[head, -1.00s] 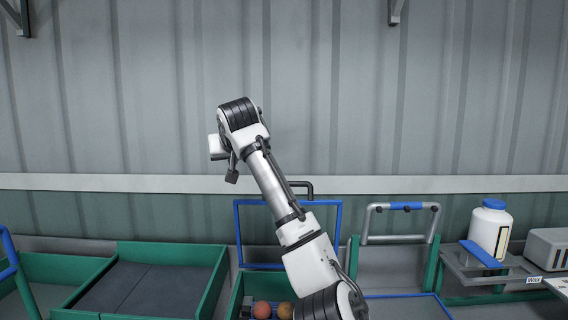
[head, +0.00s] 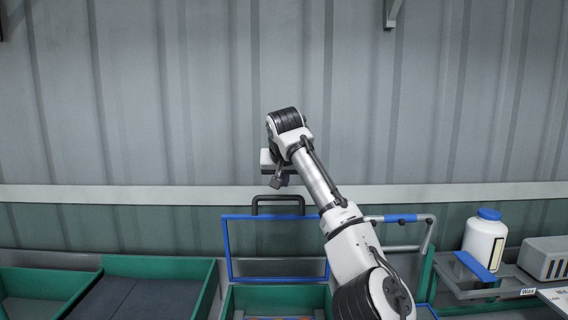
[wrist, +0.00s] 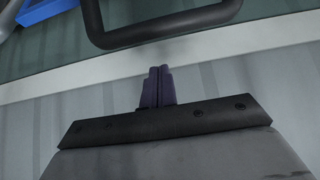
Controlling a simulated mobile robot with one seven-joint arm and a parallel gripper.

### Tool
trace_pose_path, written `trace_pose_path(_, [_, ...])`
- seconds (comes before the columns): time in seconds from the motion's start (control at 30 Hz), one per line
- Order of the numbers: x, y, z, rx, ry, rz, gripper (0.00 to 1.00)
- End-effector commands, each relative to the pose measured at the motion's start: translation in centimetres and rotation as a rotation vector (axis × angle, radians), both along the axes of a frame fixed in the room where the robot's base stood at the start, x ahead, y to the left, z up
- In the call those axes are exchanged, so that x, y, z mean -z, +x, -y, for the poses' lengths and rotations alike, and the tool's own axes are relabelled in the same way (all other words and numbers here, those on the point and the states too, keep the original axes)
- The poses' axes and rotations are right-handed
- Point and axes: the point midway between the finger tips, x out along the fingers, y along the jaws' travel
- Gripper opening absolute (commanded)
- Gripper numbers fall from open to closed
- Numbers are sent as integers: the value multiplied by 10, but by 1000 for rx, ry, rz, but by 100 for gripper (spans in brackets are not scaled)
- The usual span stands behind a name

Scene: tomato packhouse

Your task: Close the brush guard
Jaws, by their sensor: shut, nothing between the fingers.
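The brush guard appears to be the blue-framed clear panel (head: 224,250) standing raised at the back of a green-sided bay, with a black bar handle (head: 278,198) on its top edge. The handle also crosses the top of the wrist view (wrist: 165,31). My gripper (head: 279,183) is just above the handle in the head view, partly hidden by my wrist. In the wrist view, my gripper's dark fingers (wrist: 158,72) are together and empty, with a small gap in the picture between their tips and the handle. I cannot tell the depth between them.
Right of the guard is a grey handle with a blue grip (head: 401,218), partly behind my arm. A white bottle with blue cap (head: 484,240) and a grey box (head: 545,258) stand on a shelf at right. Green-walled trays (head: 160,267) lie left. A corrugated wall is behind.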

Motion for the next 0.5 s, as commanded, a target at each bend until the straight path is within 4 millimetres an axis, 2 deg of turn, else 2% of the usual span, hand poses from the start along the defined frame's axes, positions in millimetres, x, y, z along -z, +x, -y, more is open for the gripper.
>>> trace_pose_path(0.2, [8, -19, 1, 0, -1, 0, 0])
trace_pose_path(0.5, [12, -30, 0, 0, 0, 0, 0])
